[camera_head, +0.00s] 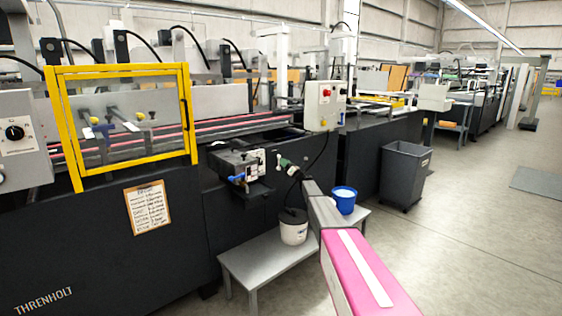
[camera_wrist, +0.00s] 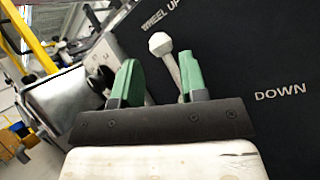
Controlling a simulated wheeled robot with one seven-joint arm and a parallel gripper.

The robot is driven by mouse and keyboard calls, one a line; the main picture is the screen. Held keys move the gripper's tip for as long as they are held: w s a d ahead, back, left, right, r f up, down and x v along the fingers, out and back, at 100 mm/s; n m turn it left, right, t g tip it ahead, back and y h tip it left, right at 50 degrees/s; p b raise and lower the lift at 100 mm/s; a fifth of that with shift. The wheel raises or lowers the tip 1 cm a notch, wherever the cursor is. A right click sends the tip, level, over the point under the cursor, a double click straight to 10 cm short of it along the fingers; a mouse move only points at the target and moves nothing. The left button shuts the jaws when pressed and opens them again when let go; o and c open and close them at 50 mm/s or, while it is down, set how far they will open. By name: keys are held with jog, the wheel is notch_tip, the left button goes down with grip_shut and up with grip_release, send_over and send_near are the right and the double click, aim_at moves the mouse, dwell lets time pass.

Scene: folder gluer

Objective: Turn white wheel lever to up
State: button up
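The white wheel lever (camera_wrist: 172,62) shows in the wrist view, with a faceted white knob at its tip and a stem slanting down to the right. Its knob is near the printed "WHEEL UP" label (camera_wrist: 160,15) and farther from the "DOWN" label (camera_wrist: 280,92). My gripper (camera_wrist: 160,84) has two green fingers standing apart. The lower stem shows in the gap, close to the right finger, and its base is hidden. I cannot tell whether they touch. In the head view my gripper (camera_head: 288,163) is beside the dark machine side; the lever cannot be made out there.
A glue unit with a blue valve (camera_head: 236,165) sits left of my gripper. A control box (camera_head: 325,106) is above right. A low grey bench (camera_head: 262,262) holds a white bucket (camera_head: 293,231) and a blue bucket (camera_head: 344,203).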

jog(key=v, duration=0.7)
jog(key=shift+s+a, duration=0.1)
jog(key=s+d+f+m+g+h, duration=0.1)
jog(key=s+f+m+h, duration=0.3)
jog(key=s+m+h, duration=0.45)
jog(key=s+d+f+m+g+h, duration=0.2)
jog(key=s+f+m+h, duration=0.25)
jog(key=s+m, duration=0.75)
jog(key=s+d+f+m+g+h, duration=0.1)
jog(key=s+f+m+h, duration=0.2)
jog(key=s+m+h, duration=0.55)
jog(key=s+a+f+m+g+y, duration=0.1)
jog(key=s+m+g, duration=0.4)
jog(key=s, duration=1.4)
jog(key=s+a+f+m+g+y, duration=0.2)
jog(key=s+m+g, duration=0.4)
jog(key=s, duration=1.3)
jog(key=shift+a+f+m+g, duration=0.3)
jog(key=shift+a+f+m, duration=0.3)
jog(key=shift+a, duration=0.6)
jog(key=shift+f, duration=0.1)
